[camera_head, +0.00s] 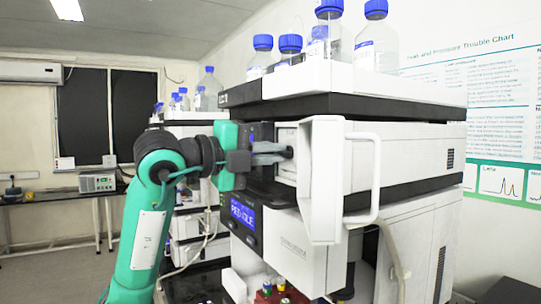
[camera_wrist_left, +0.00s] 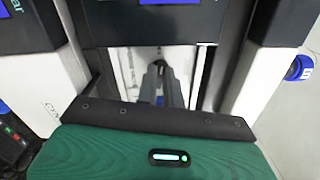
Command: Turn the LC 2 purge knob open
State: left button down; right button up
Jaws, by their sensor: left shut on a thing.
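My left gripper (camera_head: 284,153) reaches in from the left to the front of the near column stack. Its fingers are shut on a small dark purge knob (camera_head: 289,152) in the pump module's opening, and the fingers hide most of it. In the left wrist view, the gripper fingers (camera_wrist_left: 161,84) point into a pale recess between dark front panels, closed together at the knob. The knob's turn angle cannot be made out. The label on the stack's top is too small to read surely. My right gripper is not in view.
A white door panel (camera_head: 322,180) with a loop handle (camera_head: 374,180) stands open just right of the gripper. A blue display (camera_head: 243,215) sits below. Blue-capped bottles (camera_head: 377,40) stand on top. Another stack (camera_head: 190,195) is behind my arm. A side bench (camera_head: 60,196) is at far left.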

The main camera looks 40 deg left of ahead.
pick_arm(q)
jog(key=shift+n, duration=0.3)
jog(key=c, duration=1.5)
grip_release()
jog(key=shift+c, duration=0.2)
jog(key=shift+s+a+f, duration=0.1)
jog(key=shift+s, duration=0.2)
jog(key=b+v, duration=0.5)
jog(key=v, duration=0.8)
